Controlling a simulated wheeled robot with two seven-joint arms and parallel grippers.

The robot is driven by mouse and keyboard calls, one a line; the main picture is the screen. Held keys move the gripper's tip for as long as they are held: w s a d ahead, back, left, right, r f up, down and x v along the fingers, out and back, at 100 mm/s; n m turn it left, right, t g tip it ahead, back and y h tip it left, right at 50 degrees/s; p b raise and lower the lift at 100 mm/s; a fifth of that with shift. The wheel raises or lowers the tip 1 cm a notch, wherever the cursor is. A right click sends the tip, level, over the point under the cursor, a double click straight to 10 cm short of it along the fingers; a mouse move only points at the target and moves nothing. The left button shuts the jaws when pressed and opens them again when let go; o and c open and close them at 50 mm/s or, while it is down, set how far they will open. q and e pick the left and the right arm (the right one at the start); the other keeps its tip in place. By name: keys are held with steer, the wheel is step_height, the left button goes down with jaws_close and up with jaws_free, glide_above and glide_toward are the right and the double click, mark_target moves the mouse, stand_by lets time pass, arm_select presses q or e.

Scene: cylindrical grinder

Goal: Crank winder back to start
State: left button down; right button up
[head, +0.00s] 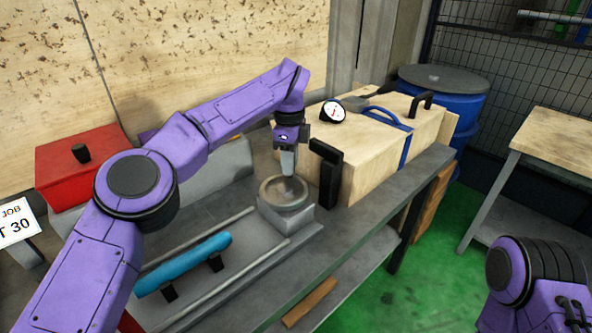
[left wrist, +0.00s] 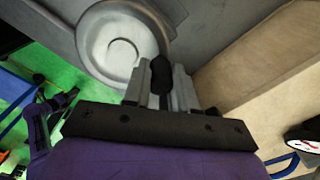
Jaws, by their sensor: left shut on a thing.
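The winder is a round grey handwheel (head: 285,193) on a grey block at the right end of the machine bed. In the left wrist view the wheel (left wrist: 110,45) shows as a pale disc with a raised ring at its middle. A dark knob (left wrist: 161,75) stands at its rim. My left gripper (head: 287,163) reaches down over the far side of the wheel. In the left wrist view its fingers (left wrist: 160,88) are shut on the knob, one on each side. My right arm shows at the lower right; its jaws cannot be made out.
A blue cylinder (head: 190,262) lies on supports on the bed. A black upright bracket (head: 326,172) stands right beside the wheel, before a wooden box (head: 375,160) with a dial gauge (head: 333,112). A red box (head: 80,160) stands at the left. Green floor is clear at right.

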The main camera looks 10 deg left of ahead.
mark_target(273, 179)
arm_select(q)
steer(key=a+n+b, duration=0.1)
steer(key=n+b, duration=0.3)
steer(key=a+n+b, duration=0.1)
steer(key=n+b, duration=0.1)
steer(key=shift+s+a+f, duration=0.3)
steer(key=n+b, duration=0.1)
steer(key=a+n+b, duration=0.1)
steer(key=n, duration=0.1)
steer(key=shift+s+r, duration=0.1)
steer(key=shift+s, duration=0.2)
steer(key=shift+s+a+r+n+b, duration=0.1)
steer(key=shift+s+a+n+b, duration=0.1)
steer(key=shift+n+b, duration=0.55)
arm_select(e)
step_height(273, 179, down, 10)
steer(key=shift+f, duration=0.15)
arm_select(q)
steer(key=c, duration=1)
jaws_free()
steer(key=shift+o, duration=0.5)
steer(key=shift+s+r, duration=0.1)
step_height(273, 179, up, 10)
steer(key=p, duration=0.9)
steer(key=shift+r, duration=0.25)
arm_select(e)
step_height(273, 179, up, 9)
